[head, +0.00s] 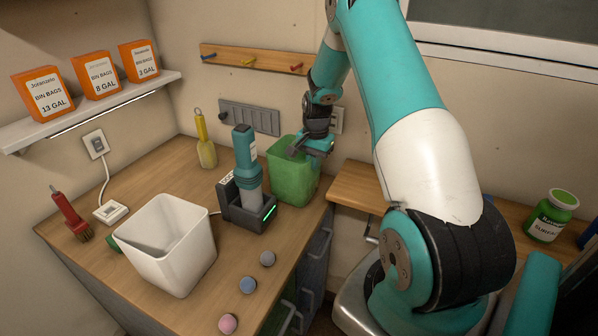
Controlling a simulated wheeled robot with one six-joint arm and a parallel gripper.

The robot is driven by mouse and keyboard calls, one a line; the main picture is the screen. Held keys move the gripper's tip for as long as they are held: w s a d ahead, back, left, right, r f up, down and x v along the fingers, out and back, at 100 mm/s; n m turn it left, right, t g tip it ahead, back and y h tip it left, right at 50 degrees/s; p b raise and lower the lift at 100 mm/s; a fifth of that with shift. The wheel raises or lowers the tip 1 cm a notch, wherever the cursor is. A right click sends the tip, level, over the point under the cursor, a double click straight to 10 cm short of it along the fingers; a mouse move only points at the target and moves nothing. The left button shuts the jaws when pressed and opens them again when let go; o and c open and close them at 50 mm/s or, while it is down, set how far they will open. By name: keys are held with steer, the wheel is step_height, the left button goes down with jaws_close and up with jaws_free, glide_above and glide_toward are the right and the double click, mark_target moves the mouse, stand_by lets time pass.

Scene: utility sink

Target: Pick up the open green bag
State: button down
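The open green bag (291,180) stands upright on the wooden counter, near its right edge, with its mouth facing up. It is slightly see-through. My gripper (308,149) is at the bag's upper right rim and overlaps the mouth in this view. The fingers are small and dark here, so I cannot tell whether they are open or shut on the rim. My gripper hides part of the bag's right rim.
A white bin (170,250) stands at the counter's front. A teal device in a dark dock (250,208) stands close left of the bag. Several small balls (248,285) lie in front. A wall rack with pegs (252,59) is behind. A green-lidded jar (551,217) is far right.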

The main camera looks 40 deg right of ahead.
steer(key=shift+r, duration=0.1)
step_height(320, 180, up, 12)
steer(key=shift+f+b, duration=0.25)
steer(key=shift+b, duration=0.5)
step_height(320, 180, up, 3)
steer(key=p, duration=0.3)
steer(key=shift+r, duration=0.2)
stand_by(0.8)
